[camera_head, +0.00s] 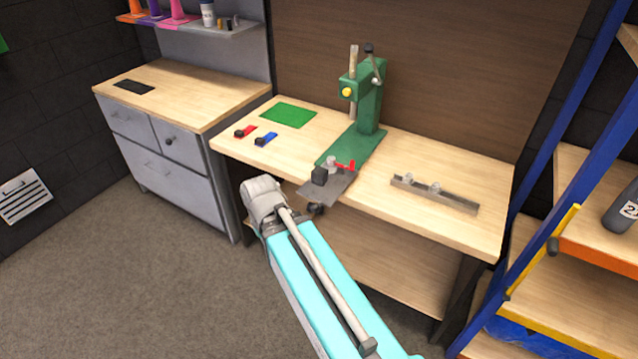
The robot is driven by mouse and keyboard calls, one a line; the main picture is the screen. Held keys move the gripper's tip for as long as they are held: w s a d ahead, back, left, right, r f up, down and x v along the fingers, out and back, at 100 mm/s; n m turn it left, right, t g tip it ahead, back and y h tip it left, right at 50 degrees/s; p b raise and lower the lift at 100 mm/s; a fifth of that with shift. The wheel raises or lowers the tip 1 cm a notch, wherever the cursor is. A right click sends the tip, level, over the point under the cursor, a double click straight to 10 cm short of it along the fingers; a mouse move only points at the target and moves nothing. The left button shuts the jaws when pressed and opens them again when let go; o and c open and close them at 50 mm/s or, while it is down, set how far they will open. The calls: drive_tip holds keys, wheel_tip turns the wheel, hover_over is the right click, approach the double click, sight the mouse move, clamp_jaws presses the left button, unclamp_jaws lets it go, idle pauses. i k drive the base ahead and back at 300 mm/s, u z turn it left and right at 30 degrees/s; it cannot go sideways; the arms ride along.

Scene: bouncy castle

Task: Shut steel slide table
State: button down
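The steel slide table (330,187) is a flat grey plate at the front of the green press (366,110). It sticks out toward me past the press's green base and the front edge of the wooden workbench (415,221). A dark block (319,176), a light round piece and a red piece sit on it. A small dark round part (316,208) shows just below the plate's front edge; I cannot tell what it belongs to. My cyan arm reaches up from below to a grey joint left of the plate. I cannot make out my gripper.
A steel bar with round fittings (434,193) lies right of the press. A green mat (289,115) and small red and blue pieces lie to the left. A grey drawer cabinet (172,160) stands left, and a blue-framed shelf (566,130) stands right.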

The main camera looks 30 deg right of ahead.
sight(325, 185)
drive_tip(key=z, duration=0.05)
drive_tip(key=k, duration=1.05)
drive_tip(key=z, duration=1.2)
drive_tip(key=i, duration=1)
